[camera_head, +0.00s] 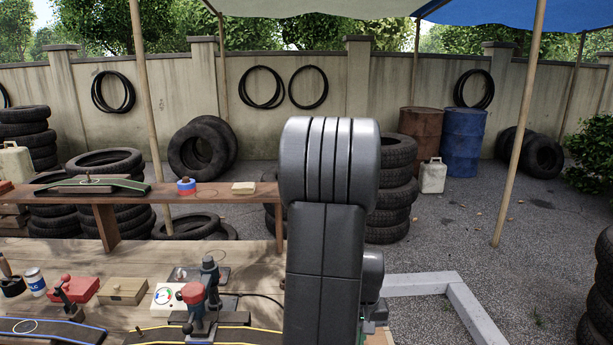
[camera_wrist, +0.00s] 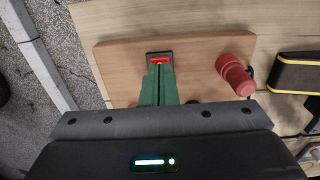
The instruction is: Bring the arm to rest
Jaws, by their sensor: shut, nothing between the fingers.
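My arm (camera_head: 325,240) stands upright in the right-centre of the head view, dark grey, with its rounded joint on top. It hides part of the bench behind it. In the wrist view the dark body of my gripper (camera_wrist: 155,145) fills the bottom, with a lit green bar on it.
The wooden bench (camera_head: 140,262) holds a gauge box (camera_head: 165,296), red-topped tool (camera_head: 194,294), red box (camera_head: 80,288), wooden box (camera_head: 123,291) and can (camera_head: 35,281). A raised shelf (camera_head: 135,195) runs behind. Stacked tyres (camera_head: 392,185) and drums (camera_head: 463,135) stand farther back on gravel.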

